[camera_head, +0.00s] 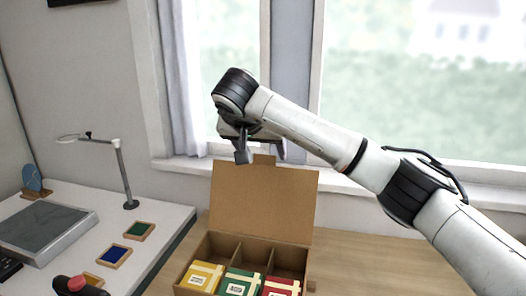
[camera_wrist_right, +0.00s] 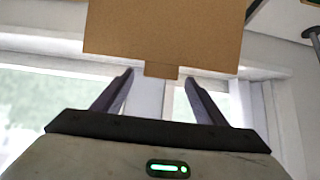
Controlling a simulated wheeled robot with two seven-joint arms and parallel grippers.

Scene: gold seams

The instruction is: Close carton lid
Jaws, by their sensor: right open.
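An open brown cardboard carton (camera_head: 206,250) stands on the wooden table at the bottom middle of the head view. Its lid (camera_head: 262,205) stands up at the back, with a small tab (camera_head: 264,160) on its top edge. My right gripper (camera_head: 262,158) is at the lid's top edge, by the tab. In the right wrist view the fingers (camera_wrist_right: 158,78) are apart, with the lid (camera_wrist_right: 165,35) and its tab (camera_wrist_right: 161,71) beyond and between the tips. I cannot tell if they touch. My left gripper does not show clearly.
The carton's compartments hold a yellow box (camera_head: 201,278), a green box (camera_head: 240,283) and a red box (camera_head: 280,287). A white desk at left bears a lamp (camera_head: 124,175), a grey flat device (camera_head: 45,232) and small colored trays (camera_head: 114,256). The wooden table (camera_head: 365,265) right of the carton is clear.

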